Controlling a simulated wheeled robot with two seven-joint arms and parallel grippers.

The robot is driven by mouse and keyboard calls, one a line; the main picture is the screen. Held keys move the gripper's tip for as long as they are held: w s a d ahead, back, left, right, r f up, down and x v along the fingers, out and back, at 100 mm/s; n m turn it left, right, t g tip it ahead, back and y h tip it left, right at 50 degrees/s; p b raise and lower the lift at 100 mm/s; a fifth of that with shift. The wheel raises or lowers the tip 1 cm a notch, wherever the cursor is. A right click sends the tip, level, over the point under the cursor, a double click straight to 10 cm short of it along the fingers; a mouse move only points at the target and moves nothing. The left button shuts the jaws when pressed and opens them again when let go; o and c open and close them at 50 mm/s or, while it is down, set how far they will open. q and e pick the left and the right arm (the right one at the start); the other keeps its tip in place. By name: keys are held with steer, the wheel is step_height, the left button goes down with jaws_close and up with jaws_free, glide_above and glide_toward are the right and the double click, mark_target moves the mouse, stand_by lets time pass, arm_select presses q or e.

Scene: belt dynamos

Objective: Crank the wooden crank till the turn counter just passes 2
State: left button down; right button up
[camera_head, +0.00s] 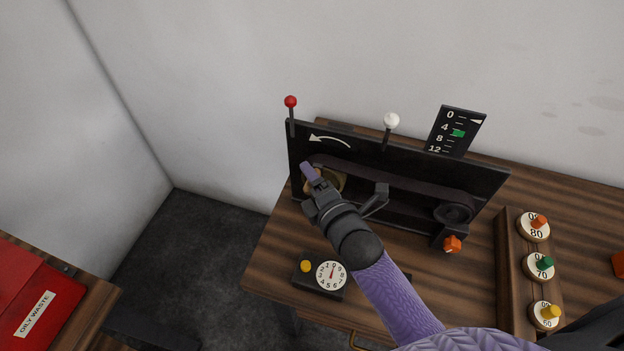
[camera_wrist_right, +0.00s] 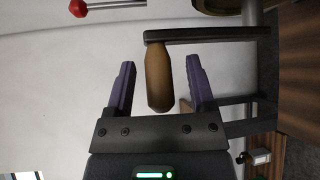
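The wooden crank handle (camera_wrist_right: 158,78) is a brown tapered grip on a dark crank arm (camera_wrist_right: 215,35) in the right wrist view. My right gripper (camera_wrist_right: 158,85) has its two purple fingers apart on either side of the handle, with gaps visible on both sides. In the head view my right gripper (camera_head: 312,175) is at the left end of the black machine (camera_head: 400,165) and covers most of the crank. A round white numbered dial (camera_head: 331,275) with a red needle sits in front; its needle points near 0. My left gripper is out of view.
A red-knobbed lever (camera_head: 291,103) and a white-knobbed lever (camera_head: 391,121) rise from the machine. A black 0–12 scale (camera_head: 456,132) stands behind it, its pale pointer near 0. Several knobbed dials (camera_head: 538,266) stand at right. A curved arrow (camera_head: 330,141) points left.

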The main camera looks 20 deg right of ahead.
jaws_close()
stand_by(1.3)
